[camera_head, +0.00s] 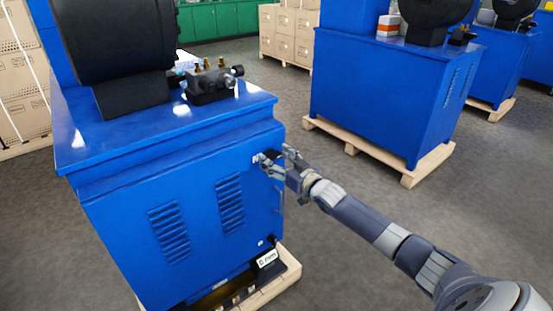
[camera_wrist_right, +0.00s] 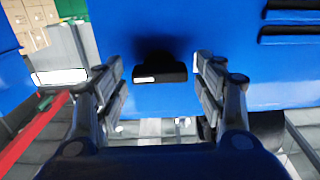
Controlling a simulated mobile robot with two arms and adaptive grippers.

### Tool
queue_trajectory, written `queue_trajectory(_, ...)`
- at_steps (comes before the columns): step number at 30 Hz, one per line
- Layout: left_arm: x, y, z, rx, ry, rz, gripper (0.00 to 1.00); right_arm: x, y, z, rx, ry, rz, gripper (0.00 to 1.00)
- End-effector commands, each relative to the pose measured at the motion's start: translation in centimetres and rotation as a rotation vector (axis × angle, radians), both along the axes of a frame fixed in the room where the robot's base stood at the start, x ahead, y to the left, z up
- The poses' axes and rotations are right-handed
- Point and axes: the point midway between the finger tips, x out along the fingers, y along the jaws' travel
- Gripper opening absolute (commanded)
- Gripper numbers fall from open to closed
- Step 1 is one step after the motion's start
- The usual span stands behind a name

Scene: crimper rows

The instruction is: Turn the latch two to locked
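A small black latch (camera_wrist_right: 160,73) with a white mark sits on the blue cabinet's panel, centred in the right wrist view. In the head view, only a small white mark (camera_head: 256,159) shows beside the fingers there. My right gripper (camera_head: 278,160) is at the upper right of the cabinet front. Its two fingers (camera_wrist_right: 160,66) are open, one on each side of the latch, with visible gaps. I cannot tell whether they touch the panel. A second small dark fitting with a white spot (camera_head: 262,243) is low on the same panel. My left gripper is out of view.
The blue cabinet (camera_head: 120,215) stands on a wooden pallet (camera_head: 270,290) and carries a black machine (camera_head: 115,45). Another blue cabinet (camera_head: 375,95) stands on its pallet at the back right. Grey floor (camera_head: 330,250) between them is clear except for my right arm.

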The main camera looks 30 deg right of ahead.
Motion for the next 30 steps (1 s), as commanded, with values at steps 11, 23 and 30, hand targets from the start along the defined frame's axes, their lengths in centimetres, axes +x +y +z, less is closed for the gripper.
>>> queue_trajectory(11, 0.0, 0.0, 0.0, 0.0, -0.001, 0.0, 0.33, 0.0, 0.0, 0.0, -0.004, 0.0, 0.0, 0.23)
queue_trajectory(23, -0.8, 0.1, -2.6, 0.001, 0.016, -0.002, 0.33, 0.0, 0.0, 0.1, -0.169, -0.012, -0.001, 0.23)
queue_trajectory(30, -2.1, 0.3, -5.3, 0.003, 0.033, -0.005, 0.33, 0.0, 0.1, 0.2, -0.383, -0.03, -0.001, 0.23)
